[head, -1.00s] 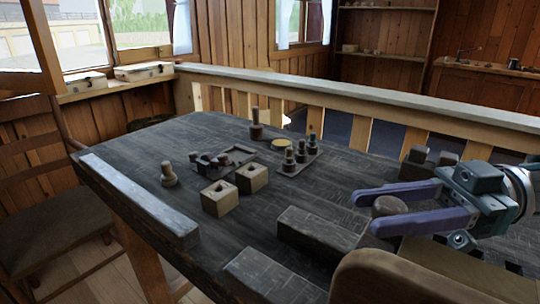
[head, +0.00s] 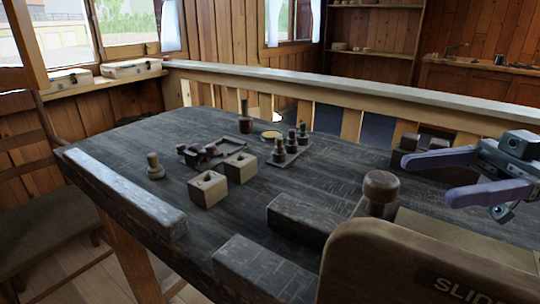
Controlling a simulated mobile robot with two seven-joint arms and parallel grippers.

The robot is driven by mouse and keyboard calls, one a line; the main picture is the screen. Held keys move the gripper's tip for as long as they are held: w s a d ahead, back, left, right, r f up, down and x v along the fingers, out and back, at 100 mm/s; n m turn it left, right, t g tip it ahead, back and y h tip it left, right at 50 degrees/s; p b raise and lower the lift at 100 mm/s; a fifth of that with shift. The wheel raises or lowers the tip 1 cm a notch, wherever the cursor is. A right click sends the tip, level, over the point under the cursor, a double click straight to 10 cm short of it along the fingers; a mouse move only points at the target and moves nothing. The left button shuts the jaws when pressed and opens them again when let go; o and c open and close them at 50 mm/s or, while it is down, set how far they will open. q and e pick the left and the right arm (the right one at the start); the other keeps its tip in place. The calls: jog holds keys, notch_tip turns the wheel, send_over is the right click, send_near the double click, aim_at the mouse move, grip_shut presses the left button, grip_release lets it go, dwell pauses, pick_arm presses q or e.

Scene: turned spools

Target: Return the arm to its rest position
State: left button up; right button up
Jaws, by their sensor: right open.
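My right gripper (head: 426,178) is at the right edge of the head view. Its two purple fingers are apart with nothing between them, above the right part of the dark table (head: 120,150). A dark round-topped turned piece (head: 381,187) stands to the left of the fingers, apart from them. Several turned spools stand on a small board (head: 292,154) near the table's middle. My left gripper is not in view.
Dark beams (head: 125,195) (head: 300,215) lie along the near side. A wooden panel with lettering (head: 400,270) rises at the front right. A railing (head: 350,93) runs behind.

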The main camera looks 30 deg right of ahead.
jog(key=shift+b+v, duration=0.3)
jog(key=shift+v, duration=0.85)
